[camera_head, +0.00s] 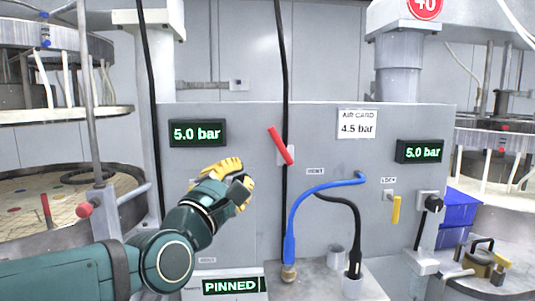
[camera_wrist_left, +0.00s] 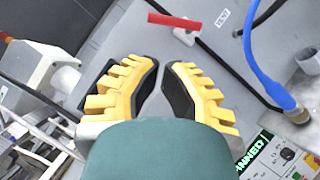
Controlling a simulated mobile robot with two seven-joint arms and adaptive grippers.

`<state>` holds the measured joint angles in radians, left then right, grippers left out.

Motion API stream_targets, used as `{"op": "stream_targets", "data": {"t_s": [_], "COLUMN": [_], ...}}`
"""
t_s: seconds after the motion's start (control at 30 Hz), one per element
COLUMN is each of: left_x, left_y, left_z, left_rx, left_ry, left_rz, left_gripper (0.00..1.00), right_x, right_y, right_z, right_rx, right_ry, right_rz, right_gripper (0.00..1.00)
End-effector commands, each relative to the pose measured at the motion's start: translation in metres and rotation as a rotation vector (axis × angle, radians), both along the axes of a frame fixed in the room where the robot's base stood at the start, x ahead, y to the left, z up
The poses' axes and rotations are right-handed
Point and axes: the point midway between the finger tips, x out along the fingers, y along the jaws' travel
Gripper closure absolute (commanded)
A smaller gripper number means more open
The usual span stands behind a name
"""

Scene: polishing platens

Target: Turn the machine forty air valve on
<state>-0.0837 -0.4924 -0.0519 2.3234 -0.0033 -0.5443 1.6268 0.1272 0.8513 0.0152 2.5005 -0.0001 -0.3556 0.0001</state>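A red lever handle (camera_head: 280,145) sits on the grey machine panel (camera_head: 250,230), tilted from upper left to lower right across a vertical black hose. It also shows near the top of the left wrist view (camera_wrist_left: 174,21). A red sign (camera_head: 426,6) marked 40 is above, partly cut off. My left gripper (camera_head: 238,180), with yellow ribbed fingers, is left of and below the red handle, apart from it. In the left wrist view its two fingers (camera_wrist_left: 163,78) stand apart with nothing between them. My right gripper is not in view.
Displays read 5.0 bar (camera_head: 198,133), 5.0 bar (camera_head: 420,151) and PINNED (camera_head: 231,287). A card (camera_head: 357,124) reads AIR CARD 4.5 bar. A blue hose (camera_head: 292,222), a black hose (camera_head: 355,226) and a yellow handle (camera_head: 396,209) are to the right. Round platens (camera_head: 30,195) stand left.

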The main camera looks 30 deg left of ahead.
Motion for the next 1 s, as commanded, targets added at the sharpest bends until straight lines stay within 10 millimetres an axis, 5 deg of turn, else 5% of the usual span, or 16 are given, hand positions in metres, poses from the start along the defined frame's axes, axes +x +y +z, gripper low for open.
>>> {"op": "stream_targets", "data": {"t_s": [0.7,1.0], "left_x": [0.112,0.131], "left_y": [0.006,0.008], "left_z": [0.033,0.038], "left_rx": [0.006,0.005], "left_ry": [0.003,0.002], "left_rz": [-0.002,-0.002], "left_gripper": [1.0,1.0], "right_x": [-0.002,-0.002], "right_y": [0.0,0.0], "right_z": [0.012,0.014], "right_rx": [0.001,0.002], "right_ry": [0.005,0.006], "right_rz": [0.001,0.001], "right_gripper": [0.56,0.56]}}
